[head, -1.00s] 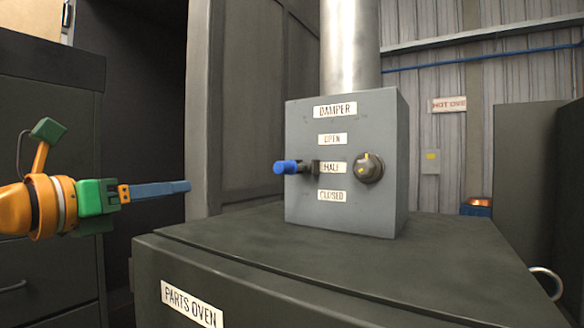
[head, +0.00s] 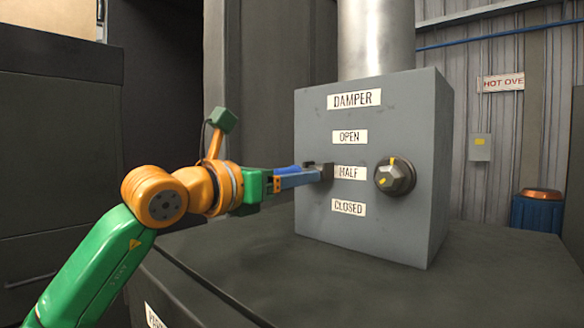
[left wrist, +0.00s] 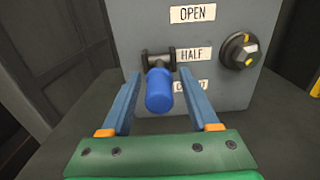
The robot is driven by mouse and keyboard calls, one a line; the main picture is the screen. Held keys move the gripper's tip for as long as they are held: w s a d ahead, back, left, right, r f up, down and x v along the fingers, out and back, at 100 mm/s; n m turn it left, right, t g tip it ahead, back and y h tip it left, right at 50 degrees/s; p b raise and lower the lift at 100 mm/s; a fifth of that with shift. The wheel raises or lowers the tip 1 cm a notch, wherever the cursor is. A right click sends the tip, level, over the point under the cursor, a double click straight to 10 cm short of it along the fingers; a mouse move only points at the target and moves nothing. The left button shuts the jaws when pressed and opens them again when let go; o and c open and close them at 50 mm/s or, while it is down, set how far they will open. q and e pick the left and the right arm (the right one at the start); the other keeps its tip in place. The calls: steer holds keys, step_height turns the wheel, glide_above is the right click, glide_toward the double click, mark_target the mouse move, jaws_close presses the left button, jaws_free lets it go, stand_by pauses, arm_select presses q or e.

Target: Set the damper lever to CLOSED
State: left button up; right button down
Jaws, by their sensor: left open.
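The grey damper box (head: 390,228) stands on the dark parts oven, with labels DAMPER, OPEN, HALF and CLOSED from top to bottom. The damper lever (head: 287,169) has a blue grip and sits level with HALF. In the left wrist view the blue grip (left wrist: 159,90) points toward the camera, between the two fingers and apart from both. My left gripper (head: 305,177) is open around the lever, with its fingertips close to the box front. My right gripper is not in view.
A dark knob with a yellow mark (head: 395,176) sits on the box, right of the labels. A metal pipe (head: 376,40) rises behind the box. The oven top (head: 480,255) is clear right of the box. A blue bin (head: 537,212) stands at the right.

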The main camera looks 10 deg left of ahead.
arm_select(q)
steer(key=shift+s+a, duration=0.2)
jaws_close()
steer(key=shift+r, duration=0.1)
stand_by(1.0)
